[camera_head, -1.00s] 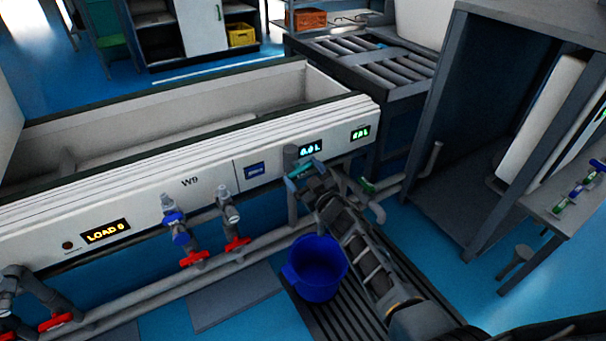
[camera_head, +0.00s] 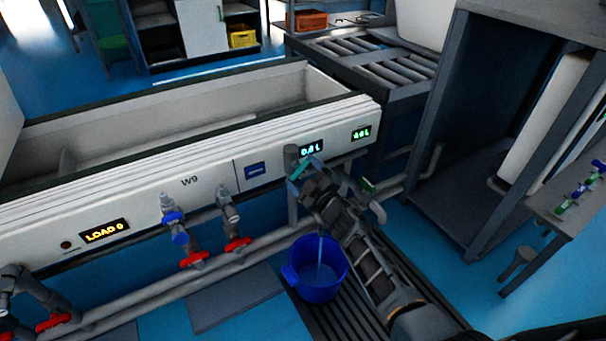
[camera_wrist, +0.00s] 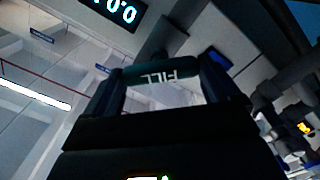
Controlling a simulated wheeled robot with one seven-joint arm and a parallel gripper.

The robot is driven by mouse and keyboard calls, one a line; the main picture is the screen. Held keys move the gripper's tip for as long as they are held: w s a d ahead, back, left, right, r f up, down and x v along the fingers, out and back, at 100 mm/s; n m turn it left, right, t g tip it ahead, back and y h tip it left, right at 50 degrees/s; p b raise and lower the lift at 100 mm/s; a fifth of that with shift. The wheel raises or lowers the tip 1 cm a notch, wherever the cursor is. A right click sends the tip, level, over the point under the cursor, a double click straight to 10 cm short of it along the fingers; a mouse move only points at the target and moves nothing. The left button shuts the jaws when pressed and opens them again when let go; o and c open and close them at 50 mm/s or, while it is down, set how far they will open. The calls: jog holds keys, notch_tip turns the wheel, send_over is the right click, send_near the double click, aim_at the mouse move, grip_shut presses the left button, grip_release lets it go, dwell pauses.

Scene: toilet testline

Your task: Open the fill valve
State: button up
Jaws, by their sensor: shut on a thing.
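The fill valve's teal handle (camera_head: 299,170) is on the pipe at the right end of the white trough front. In the wrist view the handle (camera_wrist: 165,74) bears the word FILL, upside down, and lies between my fingers. My gripper (camera_head: 304,174) is shut on the handle; in the wrist view my gripper (camera_wrist: 163,82) spans it from both sides. The handle stands at a steep slant. A thin stream of water falls below the valve into the blue bucket (camera_head: 312,285) on the floor. My arm hides part of the valve body.
The white trough (camera_head: 150,195) carries lit displays; one display (camera_head: 312,147) is near the valve. Red-handled valves (camera_head: 237,244) and a blue-handled valve (camera_head: 174,217) are to the left. Low pipes run along the front.

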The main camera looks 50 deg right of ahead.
jog(key=o, duration=0.8)
jog(key=shift+s, duration=0.1)
jog(key=shift+p+v, duration=0.8)
jog(key=shift+v, duration=3.05)
jog(key=shift+r, duration=0.15)
